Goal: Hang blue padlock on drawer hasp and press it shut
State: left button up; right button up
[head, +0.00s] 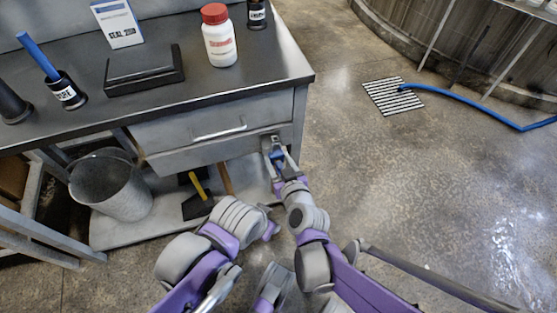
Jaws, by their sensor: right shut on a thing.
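The drawer (215,131) is in the desk front, with a pale bar handle. It looks closed. The hasp (270,138) is at the right end of the drawer front, partly hidden by my right gripper. My right gripper (277,157) is at the hasp, shut on the blue padlock (279,156). Only a small blue patch of the padlock shows between the fingers. I cannot tell whether its shackle is through the hasp or whether it is open. My left arm is folded low in the picture; its fingers cannot be made out clearly.
The desk top (150,98) holds a white bottle with a red cap (219,40), a black box (144,68), a card (118,22) and dark containers. A metal bucket (110,188) and a yellow-handled tool (198,194) are below.

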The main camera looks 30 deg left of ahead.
aim_at(275, 152)
jog(key=shift+w+a, duration=1.35)
jog(key=shift+a, duration=0.25)
dwell(0.9)
jog(key=shift+f, duration=0.2)
dwell(0.5)
jog(key=o, duration=1.4)
jog(key=shift+c, duration=0.4)
jog(key=shift+v, duration=3.55)
jog(key=shift+w, duration=0.1)
